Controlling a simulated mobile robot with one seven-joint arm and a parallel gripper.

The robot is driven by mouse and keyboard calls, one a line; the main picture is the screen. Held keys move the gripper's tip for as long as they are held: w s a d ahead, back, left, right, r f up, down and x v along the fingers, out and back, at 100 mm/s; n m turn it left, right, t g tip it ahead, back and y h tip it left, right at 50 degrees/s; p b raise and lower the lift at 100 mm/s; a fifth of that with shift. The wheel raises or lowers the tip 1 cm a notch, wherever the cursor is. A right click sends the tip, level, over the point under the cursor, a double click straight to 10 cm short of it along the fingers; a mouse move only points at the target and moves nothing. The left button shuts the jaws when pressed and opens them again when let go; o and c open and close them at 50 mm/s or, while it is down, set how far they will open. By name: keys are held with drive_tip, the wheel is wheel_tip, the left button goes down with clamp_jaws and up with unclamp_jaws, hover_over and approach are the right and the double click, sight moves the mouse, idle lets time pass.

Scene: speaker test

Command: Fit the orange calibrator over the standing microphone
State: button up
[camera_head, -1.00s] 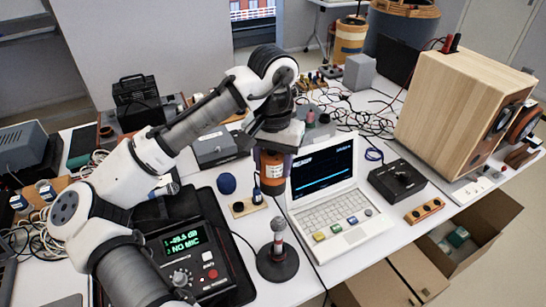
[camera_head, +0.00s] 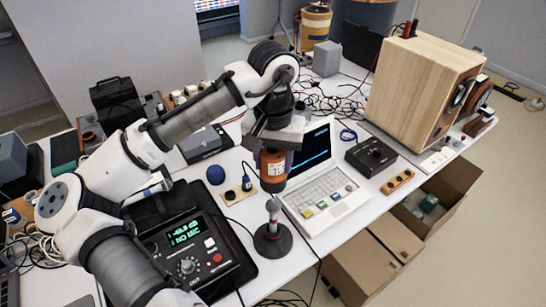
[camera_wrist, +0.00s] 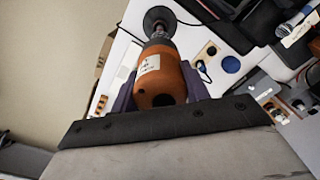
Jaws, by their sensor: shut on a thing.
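The orange calibrator (camera_head: 273,168) is a short cylinder with a white label, held upright by my gripper (camera_head: 275,150) above the table. In the wrist view the calibrator (camera_wrist: 160,78) sits between the two fingers of my gripper (camera_wrist: 158,92), which is shut on it. The standing microphone (camera_head: 273,211) is upright on a round black base (camera_head: 272,243), below the calibrator in the head view, with a gap showing between them. In the wrist view the round base (camera_wrist: 160,18) shows past the calibrator's far end; most of the microphone is hidden there.
A white laptop (camera_head: 325,190) stands close on the right. A blue ball (camera_head: 216,175) and a small wooden block with a plug (camera_head: 238,194) are behind left. A wooden speaker (camera_head: 420,90) stands far right.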

drive_tip(key=shift+f+b, duration=2.85)
drive_tip(key=shift+f, duration=0.3)
drive_tip(key=shift+f+b, duration=0.5)
drive_tip(key=shift+f, duration=0.9)
drive_tip(key=shift+f, duration=0.55)
drive_tip(key=o, duration=1.3)
drive_tip(key=shift+c, duration=0.2)
